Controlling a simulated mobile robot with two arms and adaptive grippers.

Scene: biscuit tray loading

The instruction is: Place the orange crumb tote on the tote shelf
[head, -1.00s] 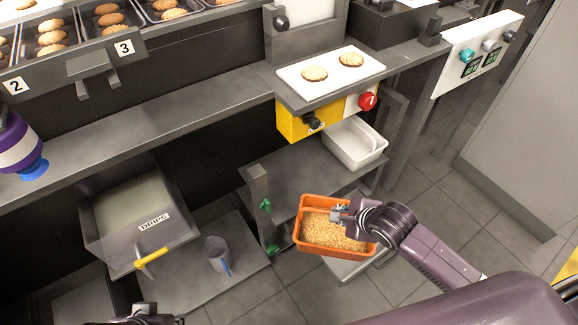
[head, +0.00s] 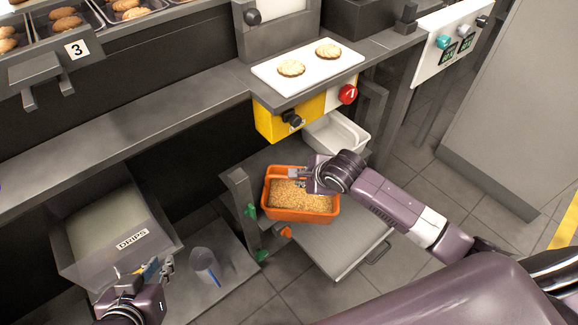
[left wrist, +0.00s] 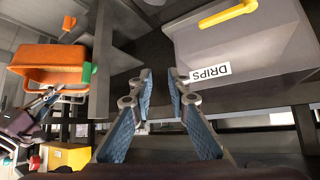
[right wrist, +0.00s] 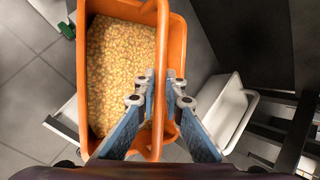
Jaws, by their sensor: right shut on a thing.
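The orange crumb tote (head: 300,215), full of pale crumbs, hangs level in my right gripper (head: 298,180) in the head view. In the right wrist view the fingers (right wrist: 167,78) straddle one wall of the tote (right wrist: 176,45). The tote overlaps the front of the grey tote shelf (head: 272,155) below the yellow unit; whether it touches the shelf cannot be told. The left wrist view shows the tote (left wrist: 50,75) from the side. My left gripper (head: 150,268) is open and empty near the grey DRIPS bin (head: 165,240); its fingers (left wrist: 158,72) are apart.
A white tote (head: 345,128) stands at the shelf's back right. A post (head: 240,195) with green clips is close to the orange tote's left. A lower grey panel with a handle (head: 345,250) lies below. A clear jug (head: 204,265) stands beside the DRIPS bin.

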